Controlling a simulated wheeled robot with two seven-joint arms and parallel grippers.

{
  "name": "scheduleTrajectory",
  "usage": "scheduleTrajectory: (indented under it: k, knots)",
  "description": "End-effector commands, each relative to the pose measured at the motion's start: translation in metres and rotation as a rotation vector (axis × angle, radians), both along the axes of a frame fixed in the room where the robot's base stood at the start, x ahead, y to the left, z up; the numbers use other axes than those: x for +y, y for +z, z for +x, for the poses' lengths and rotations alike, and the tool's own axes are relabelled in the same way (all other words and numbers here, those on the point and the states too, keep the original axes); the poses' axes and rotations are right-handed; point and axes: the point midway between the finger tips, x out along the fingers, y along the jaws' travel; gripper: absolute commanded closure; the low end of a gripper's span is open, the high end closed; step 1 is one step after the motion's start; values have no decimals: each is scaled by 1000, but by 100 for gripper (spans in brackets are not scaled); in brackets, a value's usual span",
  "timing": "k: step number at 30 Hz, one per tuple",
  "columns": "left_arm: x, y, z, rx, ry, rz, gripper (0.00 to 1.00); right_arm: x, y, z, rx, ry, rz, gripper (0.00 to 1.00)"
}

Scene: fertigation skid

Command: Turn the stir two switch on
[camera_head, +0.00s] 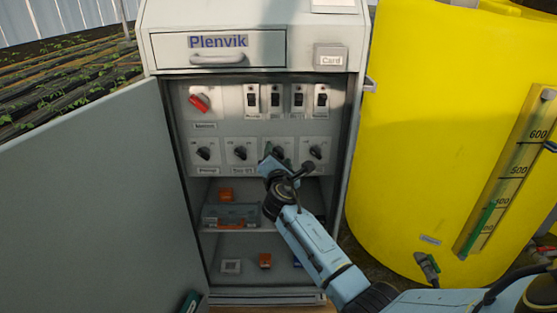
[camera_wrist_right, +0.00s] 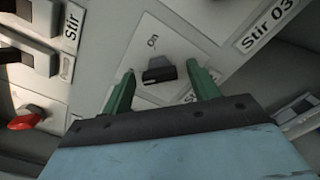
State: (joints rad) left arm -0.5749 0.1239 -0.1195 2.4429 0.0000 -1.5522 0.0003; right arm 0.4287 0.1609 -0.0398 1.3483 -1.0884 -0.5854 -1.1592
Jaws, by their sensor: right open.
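The stir two switch is a black rotary knob (camera_wrist_right: 160,70) on a pale plate, in the right wrist view. In the head view it is the third knob of the lower row (camera_head: 279,152), partly hidden by my gripper. Its name label is mostly covered; the neighbouring label reads Stir 03 (camera_wrist_right: 268,25). My right gripper (camera_wrist_right: 162,88) is open, its green fingertips on either side of the knob, with gaps on both sides. I cannot tell how near the fingertips are to the panel. In the head view my right gripper (camera_head: 270,160) is in front of the panel.
Other knobs (camera_head: 204,153) share the row. Rocker switches (camera_head: 297,98) and a red-handled switch (camera_head: 200,101) are above. The open cabinet door (camera_head: 85,200) is at left, a yellow tank (camera_head: 430,130) at right. A shelf (camera_head: 225,229) below holds a case (camera_head: 230,215).

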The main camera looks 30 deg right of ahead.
Motion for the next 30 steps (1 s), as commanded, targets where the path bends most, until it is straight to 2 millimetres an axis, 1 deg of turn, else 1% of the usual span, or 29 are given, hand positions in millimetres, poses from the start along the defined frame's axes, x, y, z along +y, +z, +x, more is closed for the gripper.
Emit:
scheduleTrajectory:
  k: [6, 7, 15, 17, 26, 29, 30]
  knots:
    - [0, 0, 0, 0, 0, 0, 64, 0, 0, 0, 0, 0, 0, 40]
    - [0, 0, 0, 0, 0, 0, 64, 0, 0, 0, 0, 0, 0, 43]
    - [0, 0, 0, -1, 0, 0, 64, 0, 0, 0, 0, 0, 0, 78]
    - [0, 0, 0, -1, 0, 0, 64, 0, 0, 0, 0, 0, 0, 85]
    - [0, 0, -1, 3, 0, 0, 64, 0, 0, 0, -20, 0, 33, 85]
    - [0, 2, -3, 7, 0, 0, 64, 0, -1, 0, -43, 0, 71, 85]
    - [-2, 7, -1, -15, -1, -7, 64, 0, -1, 0, -56, 0, 92, 85]
